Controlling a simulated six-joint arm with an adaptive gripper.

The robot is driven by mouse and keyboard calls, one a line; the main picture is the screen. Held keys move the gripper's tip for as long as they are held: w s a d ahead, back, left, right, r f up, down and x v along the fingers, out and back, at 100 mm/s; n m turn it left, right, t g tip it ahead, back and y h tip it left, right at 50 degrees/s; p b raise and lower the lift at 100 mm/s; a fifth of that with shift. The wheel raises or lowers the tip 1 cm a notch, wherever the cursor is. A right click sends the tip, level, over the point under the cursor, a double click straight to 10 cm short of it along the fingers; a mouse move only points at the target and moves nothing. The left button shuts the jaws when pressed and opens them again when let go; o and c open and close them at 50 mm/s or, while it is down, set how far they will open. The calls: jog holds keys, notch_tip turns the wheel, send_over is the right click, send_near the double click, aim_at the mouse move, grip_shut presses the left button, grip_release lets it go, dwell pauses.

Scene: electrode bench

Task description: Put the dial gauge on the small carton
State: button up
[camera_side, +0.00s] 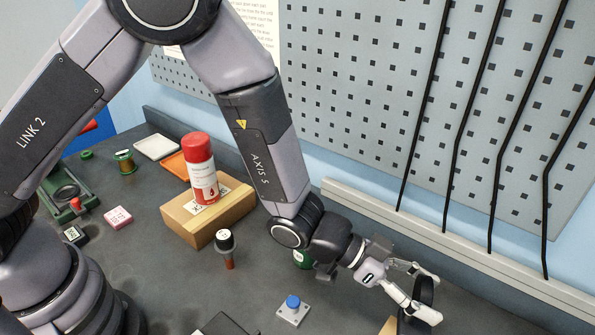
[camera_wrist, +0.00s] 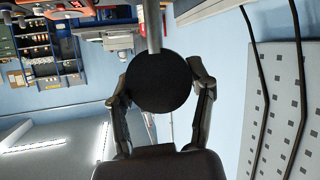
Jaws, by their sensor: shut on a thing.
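The dial gauge (camera_side: 424,292) is in my gripper (camera_side: 430,299), at the lower right of the side view. In the wrist view the dial gauge (camera_wrist: 160,82) shows as a round black back with a metal stem pointing up, and my two fingers are shut on its sides. Its dial face is hidden. A tan edge of what may be the small carton (camera_side: 388,327) shows at the bottom of the side view, left of and below the gauge. Most of it is out of frame. The gauge appears held clear of it.
A larger cardboard box (camera_side: 231,214) bears a red spray can (camera_side: 200,165). A green item (camera_side: 302,259) is partly behind my wrist. The pegboard (camera_side: 400,120) and black cables rise behind.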

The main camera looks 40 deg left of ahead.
jog(key=shift+w+d+f, duration=0.3)
jog(key=shift+d+f, duration=0.15)
jog(key=shift+f, duration=0.05)
jog(key=shift+w+d+f, duration=0.25)
jog(key=shift+d+f, duration=0.15)
jog(key=shift+f, duration=0.1)
jog(key=shift+w+d+f, duration=0.1)
jog(key=shift+w+f, duration=0.05)
jog(key=shift+f, duration=1.6)
jog(key=shift+f, duration=0.1)
jog(key=o, duration=1.3)
jog(key=shift+f, duration=0.1)
jog(key=shift+c, duration=0.2)
